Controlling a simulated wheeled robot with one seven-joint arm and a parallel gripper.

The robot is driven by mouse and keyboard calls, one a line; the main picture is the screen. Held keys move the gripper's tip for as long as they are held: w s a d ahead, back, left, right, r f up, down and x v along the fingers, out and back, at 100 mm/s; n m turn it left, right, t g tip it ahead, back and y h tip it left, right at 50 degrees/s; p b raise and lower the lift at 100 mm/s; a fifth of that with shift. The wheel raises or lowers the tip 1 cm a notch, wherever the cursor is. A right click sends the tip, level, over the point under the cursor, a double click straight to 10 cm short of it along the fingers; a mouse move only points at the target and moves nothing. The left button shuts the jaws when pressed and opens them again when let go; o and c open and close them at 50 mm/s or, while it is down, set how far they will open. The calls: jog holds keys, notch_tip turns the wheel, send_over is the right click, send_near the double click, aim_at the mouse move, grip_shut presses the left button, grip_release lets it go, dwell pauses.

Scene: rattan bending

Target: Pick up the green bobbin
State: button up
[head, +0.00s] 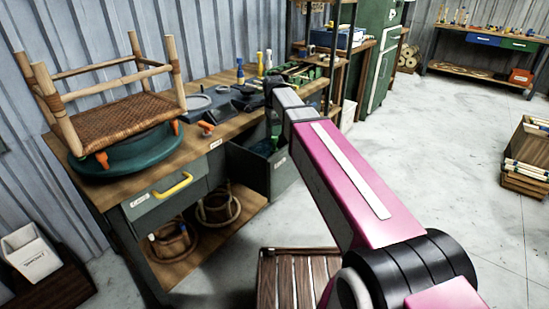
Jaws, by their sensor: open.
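My arm reaches over the workbench (218,84) in the head view. My gripper (271,108) is a small dark shape at its far end, over the bench's front edge near the open drawer. It is open, and its fingertips are hard to make out. Small green pieces (302,82) lie on the bench to the right of the wrist. Other green items (268,147) show inside the open drawer (262,168). I cannot tell which of these is the green bobbin. My arm hides part of the bench.
Upright blue (240,71) and yellow (259,63) pieces stand at the bench's back. A rattan stool frame (120,128) sits on a green turntable (128,158) at the left. A slatted wooden stool (290,280) stands below my arm. The floor at right is mostly clear.

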aim_at(274, 138)
jog(key=shift+d+f, duration=0.1)
jog(key=shift+f, duration=2.5)
jog(key=shift+c, duration=0.2)
grip_shut()
jog(key=shift+r, duration=0.2)
